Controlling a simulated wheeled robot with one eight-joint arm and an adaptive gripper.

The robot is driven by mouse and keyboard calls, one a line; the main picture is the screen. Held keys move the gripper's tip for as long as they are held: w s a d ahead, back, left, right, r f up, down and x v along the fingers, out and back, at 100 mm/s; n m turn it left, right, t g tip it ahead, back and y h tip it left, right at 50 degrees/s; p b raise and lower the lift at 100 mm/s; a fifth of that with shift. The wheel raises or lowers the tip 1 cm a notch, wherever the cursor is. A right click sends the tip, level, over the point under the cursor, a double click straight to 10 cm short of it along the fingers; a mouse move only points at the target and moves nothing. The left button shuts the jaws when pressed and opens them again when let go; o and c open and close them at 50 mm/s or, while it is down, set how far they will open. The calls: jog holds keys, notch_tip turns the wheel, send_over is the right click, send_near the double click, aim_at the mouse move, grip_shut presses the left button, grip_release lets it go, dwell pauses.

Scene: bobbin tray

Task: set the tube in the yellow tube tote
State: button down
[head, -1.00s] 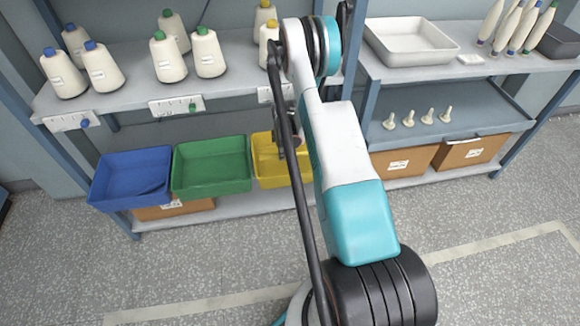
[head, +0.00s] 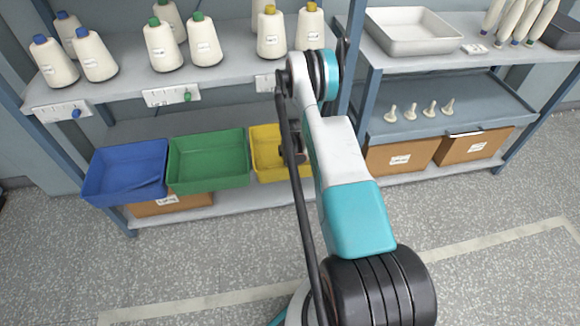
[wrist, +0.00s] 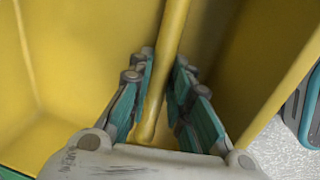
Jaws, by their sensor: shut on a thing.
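The yellow tube tote (head: 262,165) stands on the lower shelf, right of the green tote, partly hidden by my arm in the head view. In the wrist view its yellow walls (wrist: 70,50) surround my gripper (wrist: 163,65). A slim yellow tube (wrist: 172,22) runs between the two teal-padded fingers, which are shut on it. The tube's rounded lower end shows near the palm; its far end runs out of the top of the view. I cannot tell whether the tube touches the tote floor. In the head view the fingers and tube are hidden behind my arm.
A green tote (head: 208,182) and a blue tote (head: 125,190) stand left of the yellow one. Thread cones (head: 204,42) line the shelf above. A white tray (head: 412,45), small pegs (head: 410,112) and cardboard boxes (head: 400,158) are on the right. The floor in front is clear.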

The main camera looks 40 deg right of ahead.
jog(key=shift+f, duration=0.1)
jog(key=c, duration=1.5)
grip_release()
jog(key=shift+o, duration=0.2)
notch_tip(320, 180, up, 12)
jog(key=s+a+p, duration=0.1)
jog(key=p, duration=0.3)
jog(key=shift+s, duration=0.2)
jog(key=shift+a, duration=0.15)
